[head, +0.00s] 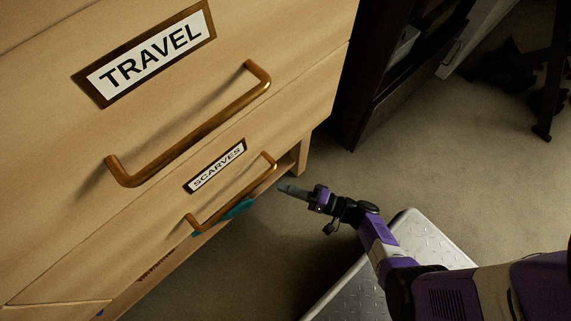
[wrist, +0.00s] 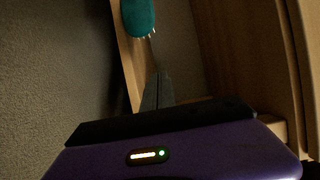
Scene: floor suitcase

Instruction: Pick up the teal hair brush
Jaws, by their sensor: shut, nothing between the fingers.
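The teal hair brush (head: 238,209) shows in the head view below the SCARVES drawer, partly hidden behind that drawer's handle. In the wrist view, a rounded teal end of the brush (wrist: 138,17) with a few pale bristle tips is at the top edge, over a wooden ledge; the rest is cut off. My gripper (head: 283,188) is in front of the dresser's lower right part, to the right of the brush and apart from it. In the wrist view its fingers (wrist: 157,90) are together and empty, pointing toward the brush.
The wooden dresser has a TRAVEL drawer (head: 150,62) above a SCARVES drawer (head: 215,167), with protruding brass handles (head: 190,128). A dark cabinet (head: 385,75) stands beyond it at the back. Carpeted floor (head: 455,150) is open to the right.

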